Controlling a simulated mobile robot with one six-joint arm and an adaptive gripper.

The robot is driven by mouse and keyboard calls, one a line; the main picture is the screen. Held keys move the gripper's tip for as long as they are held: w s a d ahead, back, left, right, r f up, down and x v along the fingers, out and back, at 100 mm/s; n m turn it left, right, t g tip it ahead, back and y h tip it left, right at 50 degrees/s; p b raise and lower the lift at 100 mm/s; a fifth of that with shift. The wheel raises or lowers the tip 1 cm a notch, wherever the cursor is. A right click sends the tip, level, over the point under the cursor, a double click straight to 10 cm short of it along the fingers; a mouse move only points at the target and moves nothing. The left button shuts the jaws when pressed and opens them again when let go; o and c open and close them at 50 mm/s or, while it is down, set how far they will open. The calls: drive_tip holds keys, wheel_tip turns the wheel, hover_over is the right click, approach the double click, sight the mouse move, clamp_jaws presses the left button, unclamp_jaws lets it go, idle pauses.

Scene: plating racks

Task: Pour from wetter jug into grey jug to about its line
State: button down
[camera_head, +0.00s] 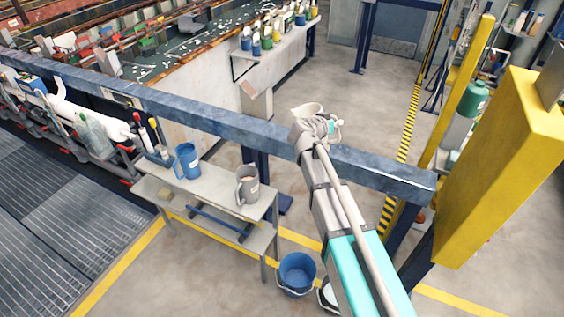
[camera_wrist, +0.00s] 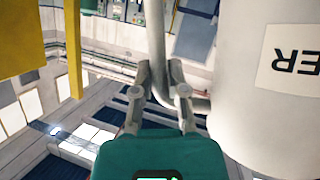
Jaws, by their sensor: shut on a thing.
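The pale jug (camera_head: 308,109) is held up above the blue-grey beam in the head view, right of the bench. In the wrist view the white jug (camera_wrist: 238,95) fills the right side, with a label partly reading "ER" upside down. My gripper (camera_wrist: 160,68) is shut on its handle; the gripper (camera_head: 328,127) is partly hidden in the head view. The grey jug (camera_head: 246,187) stands upright on the bench, apart from the held jug and to its lower left. Its line and the liquid levels cannot be made out.
A blue jug (camera_head: 187,163) stands on the bench (camera_head: 215,191), left of the grey jug. The blue-grey beam (camera_head: 225,122) crosses behind the bench. A blue bucket (camera_head: 297,273) is on the floor. A yellow cabinet (camera_head: 510,165) stands at right.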

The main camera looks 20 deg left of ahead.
drive_tip(key=s+a+f+b, duration=0.3)
drive_tip(key=a+f+b, duration=0.5)
drive_tip(key=s+a+f+b, duration=0.4)
drive_tip(key=a+f+b, duration=0.4)
drive_tip(key=f, duration=0.1)
drive_tip(key=shift+g, duration=0.3)
drive_tip(key=shift+a+f, duration=0.1)
drive_tip(key=shift+a, duration=0.05)
drive_tip(key=shift+s+d+r+m+y+p, duration=0.1)
drive_tip(key=shift+d+r+m+y+p, duration=0.15)
drive_tip(key=shift+d+m+p, duration=0.35)
drive_tip(key=shift+s+d+r+m+y+p, duration=0.15)
drive_tip(key=shift+d+r+m+y, duration=0.1)
drive_tip(key=shift+d, duration=0.6)
drive_tip(key=shift+d+r+m+y+p, duration=0.2)
drive_tip(key=shift+d+m+p, duration=0.25)
drive_tip(key=shift+d, duration=0.3)
